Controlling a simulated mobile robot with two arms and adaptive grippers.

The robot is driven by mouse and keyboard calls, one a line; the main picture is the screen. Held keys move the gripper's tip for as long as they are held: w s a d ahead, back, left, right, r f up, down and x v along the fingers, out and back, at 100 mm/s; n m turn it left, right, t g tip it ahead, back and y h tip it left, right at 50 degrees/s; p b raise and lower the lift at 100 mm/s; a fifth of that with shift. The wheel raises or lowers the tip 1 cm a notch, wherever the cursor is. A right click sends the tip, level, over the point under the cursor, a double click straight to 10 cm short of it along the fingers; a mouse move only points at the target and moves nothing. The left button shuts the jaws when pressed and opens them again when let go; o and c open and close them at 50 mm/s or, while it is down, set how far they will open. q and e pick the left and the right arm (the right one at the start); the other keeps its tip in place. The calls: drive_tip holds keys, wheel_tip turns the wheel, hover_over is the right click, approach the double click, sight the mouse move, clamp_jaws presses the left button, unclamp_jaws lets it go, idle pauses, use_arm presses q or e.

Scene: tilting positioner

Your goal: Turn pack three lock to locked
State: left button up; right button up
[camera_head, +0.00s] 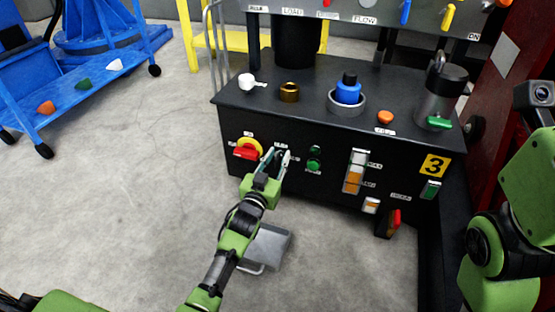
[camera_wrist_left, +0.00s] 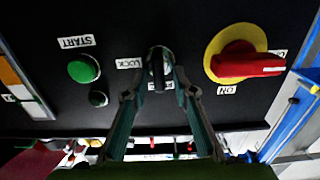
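The black pack 3 cabinet (camera_head: 330,188) has a row of controls on its front. In the left wrist view the lock is a dark knob (camera_wrist_left: 158,62) with a pale rim, next to a "LOCK" label (camera_wrist_left: 129,63). A second label below the knob is partly hidden. My left gripper (camera_head: 277,158) is in front of the panel, between the red switch and the green button, and covers the lock in the head view. Its fingers (camera_wrist_left: 160,80) are spread on either side of the knob; I cannot tell whether they touch it. My right gripper is out of view.
A red rotary switch on a yellow disc (camera_wrist_left: 245,64) and a green start button (camera_wrist_left: 84,69) flank the lock. An orange-and-white rocker (camera_head: 355,172) is farther right. A grey pedal-like plate (camera_head: 268,246) lies below. A blue cart (camera_head: 80,75) stands left; floor between is clear.

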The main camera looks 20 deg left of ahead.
use_arm(q)
clamp_jaws()
